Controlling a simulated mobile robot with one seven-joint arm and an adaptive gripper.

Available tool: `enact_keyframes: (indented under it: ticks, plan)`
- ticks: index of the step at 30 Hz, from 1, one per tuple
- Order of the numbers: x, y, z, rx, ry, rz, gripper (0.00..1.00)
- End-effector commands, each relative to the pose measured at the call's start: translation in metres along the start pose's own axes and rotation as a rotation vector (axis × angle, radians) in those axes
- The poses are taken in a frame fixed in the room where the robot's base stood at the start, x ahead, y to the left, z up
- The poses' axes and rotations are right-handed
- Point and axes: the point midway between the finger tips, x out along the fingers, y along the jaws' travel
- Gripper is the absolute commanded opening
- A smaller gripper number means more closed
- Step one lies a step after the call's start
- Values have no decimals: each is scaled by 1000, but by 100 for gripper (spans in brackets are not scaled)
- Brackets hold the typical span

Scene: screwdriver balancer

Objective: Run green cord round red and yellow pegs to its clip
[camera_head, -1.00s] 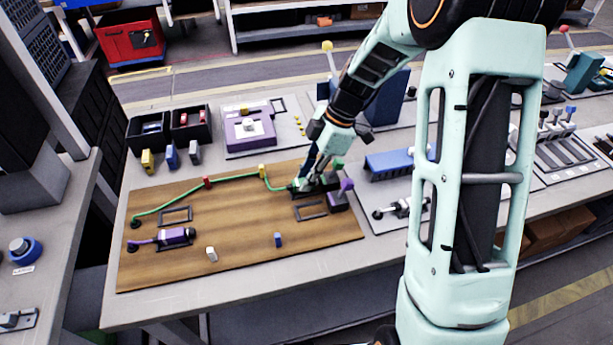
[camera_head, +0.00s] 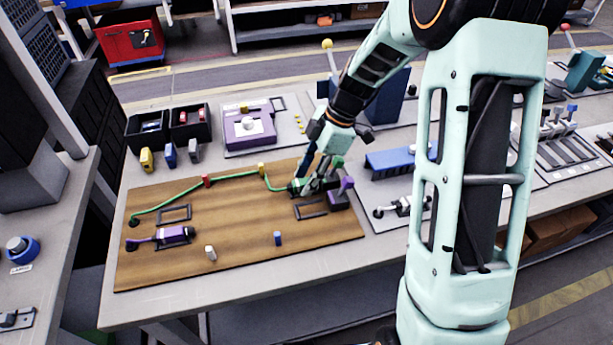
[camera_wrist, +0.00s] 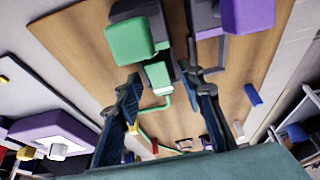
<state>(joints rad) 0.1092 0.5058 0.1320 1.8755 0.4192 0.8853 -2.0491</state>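The green cord (camera_head: 230,177) runs from a dark anchor (camera_head: 134,223) at the board's left, along the red peg (camera_head: 207,181) and the yellow peg (camera_head: 262,168), then bends down and right to the dark clip with a green knob (camera_head: 337,162). The green knob is large in the wrist view (camera_wrist: 130,40). My gripper (camera_head: 308,186) is low at this clip. In the wrist view its fingers (camera_wrist: 166,88) stand apart on either side of the cord's green end piece (camera_wrist: 158,74), with gaps visible. Whether the end is fully seated in the clip is hard to tell.
A purple cord end (camera_head: 174,236) lies at the board's lower left; a purple-knobbed clip (camera_head: 343,188) stands just right of my gripper. White (camera_head: 211,253) and blue (camera_head: 277,238) pegs stand near the front. The board's middle (camera_head: 235,215) is clear.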

Motion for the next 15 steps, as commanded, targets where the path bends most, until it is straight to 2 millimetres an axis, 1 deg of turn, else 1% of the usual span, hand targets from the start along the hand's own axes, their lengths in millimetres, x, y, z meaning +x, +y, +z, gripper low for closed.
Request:
enact_keyframes:
  ticks: [7,9,11,15]
  plan:
    - [0,0,0,0,0,0,37]
    - [-3,0,0,0,0,1,37]
    - [-8,1,0,0,-1,2,37]
    - [-32,1,0,1,-1,6,37]
